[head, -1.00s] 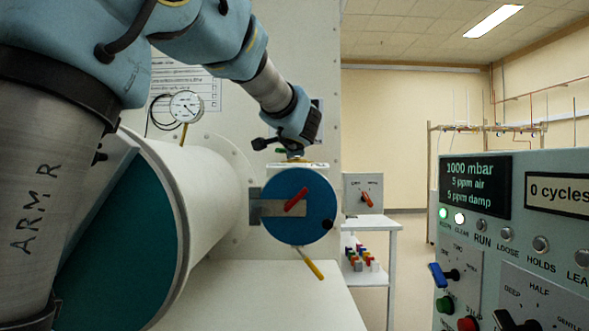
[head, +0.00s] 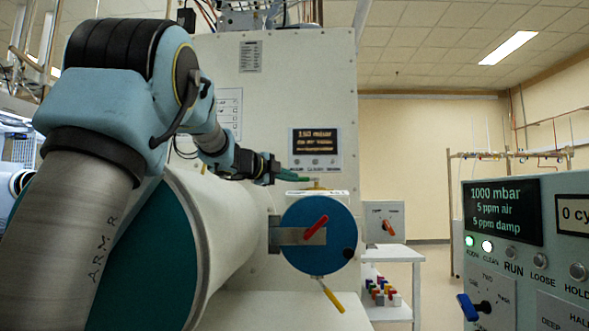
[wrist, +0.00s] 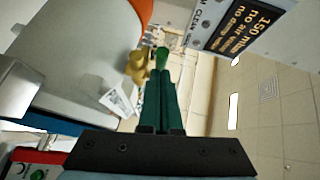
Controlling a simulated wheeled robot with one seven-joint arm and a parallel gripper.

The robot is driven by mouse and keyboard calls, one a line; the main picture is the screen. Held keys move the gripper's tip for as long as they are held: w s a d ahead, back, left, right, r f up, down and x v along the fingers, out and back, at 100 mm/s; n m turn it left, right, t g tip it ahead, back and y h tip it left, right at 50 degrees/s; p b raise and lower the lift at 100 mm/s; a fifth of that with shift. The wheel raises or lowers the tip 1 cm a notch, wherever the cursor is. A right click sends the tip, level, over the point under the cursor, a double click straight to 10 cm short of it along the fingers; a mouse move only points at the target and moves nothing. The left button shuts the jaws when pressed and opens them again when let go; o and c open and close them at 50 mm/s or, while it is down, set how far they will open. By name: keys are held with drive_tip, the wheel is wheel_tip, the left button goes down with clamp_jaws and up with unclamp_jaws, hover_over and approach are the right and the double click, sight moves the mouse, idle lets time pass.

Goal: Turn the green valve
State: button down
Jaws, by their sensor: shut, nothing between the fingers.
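The green valve shows in the wrist view as a bright green handle (wrist: 162,57) beside a brass body (wrist: 138,68). In the head view its brass fitting (head: 317,185) stands on top of the small round blue door's chamber. My gripper (head: 306,179) reaches in from the left, at about the height of the fitting. Its dark green fingers (wrist: 161,80) are shut and empty, with their tips close to the green handle. I cannot tell whether they touch it. The handle itself is hard to make out from the fingers in the head view.
A blue round door (head: 320,250) with a red handle (head: 315,227) sits below the valve. A yellow-handled valve (head: 332,297) hangs beneath it. A small display (head: 315,142) is on the wall just above. The control panel (head: 530,250) stands at the right.

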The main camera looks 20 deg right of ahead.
drive_tip(key=shift+w+p, duration=0.4)
drive_tip(key=shift+w, duration=0.15)
idle(0.4)
